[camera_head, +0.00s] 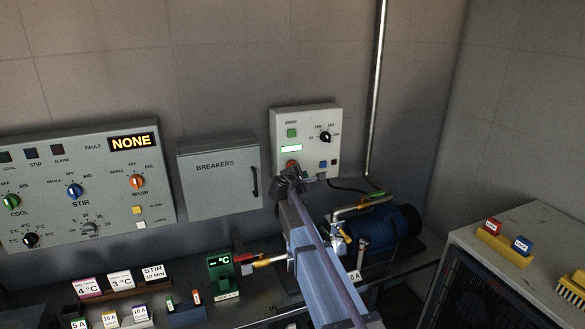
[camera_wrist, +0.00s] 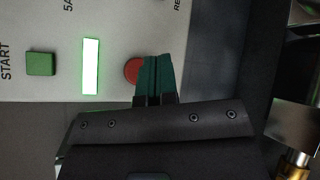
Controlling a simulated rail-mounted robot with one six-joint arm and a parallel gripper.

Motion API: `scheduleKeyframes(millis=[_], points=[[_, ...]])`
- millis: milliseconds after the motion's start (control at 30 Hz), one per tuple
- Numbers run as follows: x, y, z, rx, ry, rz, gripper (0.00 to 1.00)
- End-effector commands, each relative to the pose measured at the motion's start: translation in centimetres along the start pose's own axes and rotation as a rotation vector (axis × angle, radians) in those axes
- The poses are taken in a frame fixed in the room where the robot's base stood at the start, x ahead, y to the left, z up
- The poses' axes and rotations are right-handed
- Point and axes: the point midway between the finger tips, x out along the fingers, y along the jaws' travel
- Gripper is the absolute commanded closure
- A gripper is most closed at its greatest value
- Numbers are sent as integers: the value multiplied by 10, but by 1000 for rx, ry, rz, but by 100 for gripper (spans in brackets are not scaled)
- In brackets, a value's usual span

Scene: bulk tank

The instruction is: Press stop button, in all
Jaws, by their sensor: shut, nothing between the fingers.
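The red stop button (camera_head: 293,163) is low on the left of the pale wall control box (camera_head: 332,115). In the wrist view the red button (camera_wrist: 132,71) shows beside a lit green-white bar and is partly covered by my fingertips. My gripper (camera_wrist: 158,64) is shut and empty, its dark green fingers pressed together. The fingertips overlap the button's right side in that view; I cannot tell whether they touch it. In the head view my gripper (camera_head: 292,179) is just below and in front of the button.
A green START button (camera_wrist: 40,64) and the lit bar (camera_wrist: 90,66) are beside the stop button. The box also has a black dial (camera_head: 325,137) and a blue button (camera_head: 323,164). The breakers box (camera_head: 217,185) is left; a blue pump motor (camera_head: 398,222) is below right.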

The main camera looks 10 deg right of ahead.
Motion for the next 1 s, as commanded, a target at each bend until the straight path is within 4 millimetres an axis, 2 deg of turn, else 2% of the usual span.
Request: scheduleKeyframes(millis=[100,333,1000], points=[[15,11,-11,0,0,0,100],[34,24,-24,0,0,0,100],[36,26,-26,0,0,0,100]])
